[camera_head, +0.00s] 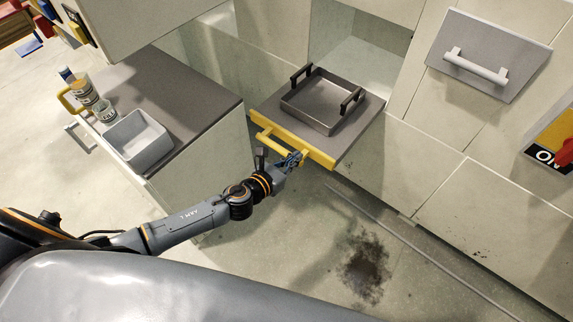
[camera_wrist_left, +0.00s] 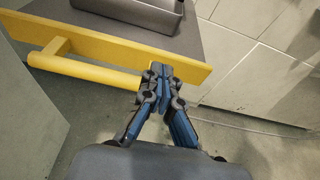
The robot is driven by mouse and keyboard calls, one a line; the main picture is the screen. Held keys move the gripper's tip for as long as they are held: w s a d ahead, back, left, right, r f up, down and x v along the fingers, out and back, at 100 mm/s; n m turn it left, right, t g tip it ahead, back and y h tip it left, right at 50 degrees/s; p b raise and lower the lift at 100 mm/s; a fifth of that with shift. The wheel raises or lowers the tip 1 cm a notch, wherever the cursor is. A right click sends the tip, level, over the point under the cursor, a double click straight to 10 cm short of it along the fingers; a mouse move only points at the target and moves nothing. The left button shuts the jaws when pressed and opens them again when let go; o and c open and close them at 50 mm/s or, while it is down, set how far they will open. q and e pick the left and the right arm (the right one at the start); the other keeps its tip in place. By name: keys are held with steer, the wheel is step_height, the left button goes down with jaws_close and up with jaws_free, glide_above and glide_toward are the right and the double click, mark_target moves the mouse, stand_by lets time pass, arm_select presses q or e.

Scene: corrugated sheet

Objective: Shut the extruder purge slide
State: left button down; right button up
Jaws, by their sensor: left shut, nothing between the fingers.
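The purge slide (camera_head: 360,121) is a grey shelf with a yellow front edge, pulled out from its cabinet opening. A yellow bar handle (camera_head: 277,138) runs along its front and also shows in the left wrist view (camera_wrist_left: 90,71). A grey metal pan (camera_head: 322,99) with two black handles sits on the slide. My left gripper (camera_head: 297,158) is shut and empty at the right part of the yellow front. In the left wrist view its fingertips (camera_wrist_left: 160,70) overlap the yellow front, to the right of the handle; whether they touch it is unclear. My right gripper is not in view.
A grey counter (camera_head: 190,84) on the left holds a white bin (camera_head: 138,140) and jars (camera_head: 104,110). A panel with a white handle (camera_head: 476,67) and a red switch (camera_head: 566,152) are on the right. A dark stain (camera_head: 364,265) marks the open floor.

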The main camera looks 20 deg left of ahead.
mark_target(308, 148)
arm_select(q)
steer(key=x, duration=0.2)
steer(key=shift+w+d+f, duration=0.1)
steer(key=shift+w, duration=0.2)
steer(key=shift+w+d+f, duration=0.15)
steer(key=shift+w+f, duration=0.05)
steer(key=shift+w, duration=0.35)
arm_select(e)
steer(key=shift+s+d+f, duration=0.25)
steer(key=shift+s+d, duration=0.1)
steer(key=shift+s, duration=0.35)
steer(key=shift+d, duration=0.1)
